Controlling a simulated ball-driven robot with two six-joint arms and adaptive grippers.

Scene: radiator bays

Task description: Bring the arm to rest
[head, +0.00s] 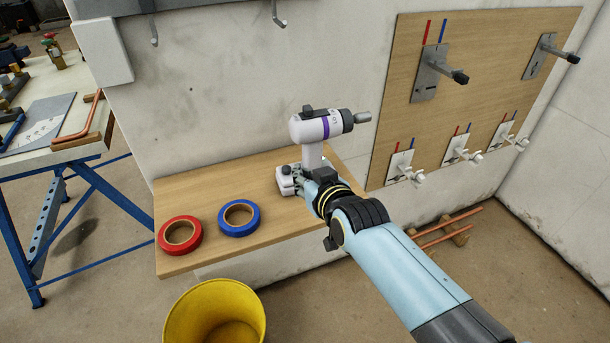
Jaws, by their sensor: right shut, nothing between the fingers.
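My right arm comes in from the lower right and reaches over the wooden shelf. My right gripper (297,180) is at the foot of a white and purple cordless drill (311,130). The drill stands upright on the shelf (264,246), its chuck pointing right. The gripper is shut and empty. The wrist partly hides the drill's base, and I cannot tell whether the fingers touch it. My left gripper is out of view.
A red tape roll (181,234) and a blue tape roll (239,218) lie on the shelf. A yellow bucket (215,312) stands below. A wooden board (475,85) with brackets and valves is on the wall. Copper pipes (447,228) lie on the floor. A workbench (50,150) stands left.

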